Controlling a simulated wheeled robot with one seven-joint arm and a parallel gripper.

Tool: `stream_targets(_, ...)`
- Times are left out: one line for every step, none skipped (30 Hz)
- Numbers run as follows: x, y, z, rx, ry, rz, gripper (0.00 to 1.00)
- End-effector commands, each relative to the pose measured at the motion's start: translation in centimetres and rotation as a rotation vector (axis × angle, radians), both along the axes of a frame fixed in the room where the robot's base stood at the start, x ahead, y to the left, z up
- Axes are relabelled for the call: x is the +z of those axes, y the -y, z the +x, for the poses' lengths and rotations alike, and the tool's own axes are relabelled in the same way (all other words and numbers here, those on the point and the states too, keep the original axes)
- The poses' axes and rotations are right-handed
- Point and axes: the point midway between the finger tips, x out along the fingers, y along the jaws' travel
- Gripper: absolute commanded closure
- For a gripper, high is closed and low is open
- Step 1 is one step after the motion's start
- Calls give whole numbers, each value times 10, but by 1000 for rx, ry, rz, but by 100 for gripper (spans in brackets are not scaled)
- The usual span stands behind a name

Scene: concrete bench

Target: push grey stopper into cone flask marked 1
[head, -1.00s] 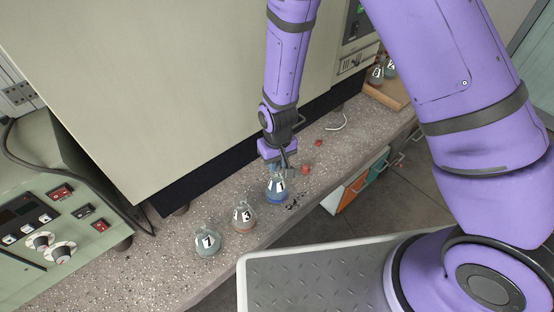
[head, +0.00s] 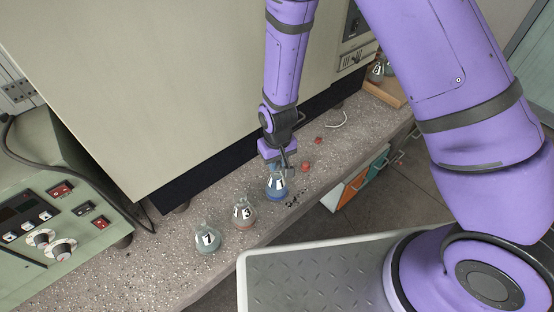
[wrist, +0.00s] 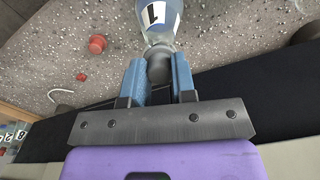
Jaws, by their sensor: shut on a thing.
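The cone flask marked 1 (head: 277,190) stands on the speckled bench with blue contents. In the wrist view its label (wrist: 161,12) faces the camera. My gripper (head: 281,168) is right over the flask's mouth. In the wrist view my gripper (wrist: 158,75) has its two blue fingers closed on the grey stopper (wrist: 158,66), which lines up with the flask's neck and appears to meet it. How deep the stopper sits in the neck cannot be told.
Flasks marked 3 (head: 243,213) and 7 (head: 207,238) stand to the left along the bench. A red stopper (head: 306,167) and a smaller red piece (head: 318,140) lie to the right. A large pale cabinet (head: 180,90) rises behind. Dark specks lie near the front edge.

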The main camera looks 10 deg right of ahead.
Motion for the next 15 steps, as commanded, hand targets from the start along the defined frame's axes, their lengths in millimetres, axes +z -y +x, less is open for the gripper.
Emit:
stream_targets(0, 0, 0, 0, 0, 0, 97)
stream_targets(0, 0, 0, 0, 0, 0, 97)
stream_targets(0, 0, 0, 0, 0, 0, 97)
stream_targets(0, 0, 0, 0, 0, 0, 97)
stream_targets(0, 0, 0, 0, 0, 0, 97)
stream_targets(0, 0, 0, 0, 0, 0, 97)
stream_targets(0, 0, 0, 0, 0, 0, 97)
stream_targets(0, 0, 0, 0, 0, 0, 71)
stream_targets(0, 0, 0, 0, 0, 0, 61)
stream_targets(0, 0, 0, 0, 0, 0, 54)
stream_targets(0, 0, 0, 0, 0, 0, 48)
stream_targets(0, 0, 0, 0, 0, 0, 45)
stream_targets(0, 0, 0, 0, 0, 0, 45)
stream_targets(0, 0, 0, 0, 0, 0, 45)
stream_targets(0, 0, 0, 0, 0, 0, 45)
